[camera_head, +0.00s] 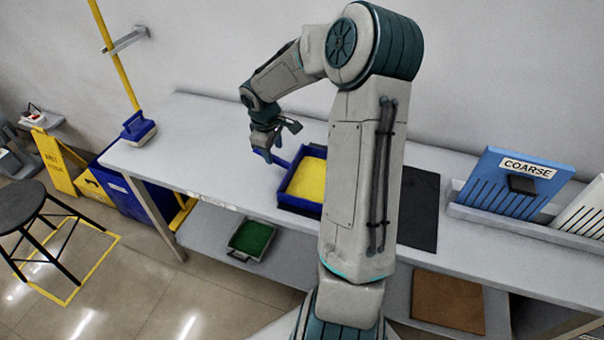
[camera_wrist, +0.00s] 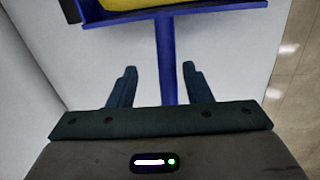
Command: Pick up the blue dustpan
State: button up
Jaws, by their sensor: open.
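The blue dustpan (camera_head: 299,205) lies on the grey bench, its pan yellow inside. Its thin blue handle (camera_head: 278,161) points left, toward my gripper (camera_head: 266,147). In the wrist view the dustpan handle (camera_wrist: 167,55) runs down between the two dark fingers of my gripper (camera_wrist: 160,72), with a gap on each side. The fingers are open and hold nothing. I cannot tell exactly how far the fingertips are above the handle. The pan's far part is cut off at the top of the wrist view, and my arm hides its right edge in the head view.
A blue-based mop with a yellow pole (camera_head: 137,128) stands at the bench's left end. A dark mat (camera_head: 420,205) and a blue slotted panel marked COARSE (camera_head: 505,185) are to the right. A green tray (camera_head: 251,238) is on the shelf below. A wall runs behind.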

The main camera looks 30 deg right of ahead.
aim_at(275, 162)
jog(key=shift+d+f, duration=0.1)
jog(key=shift+f, duration=2.8)
grip_shut()
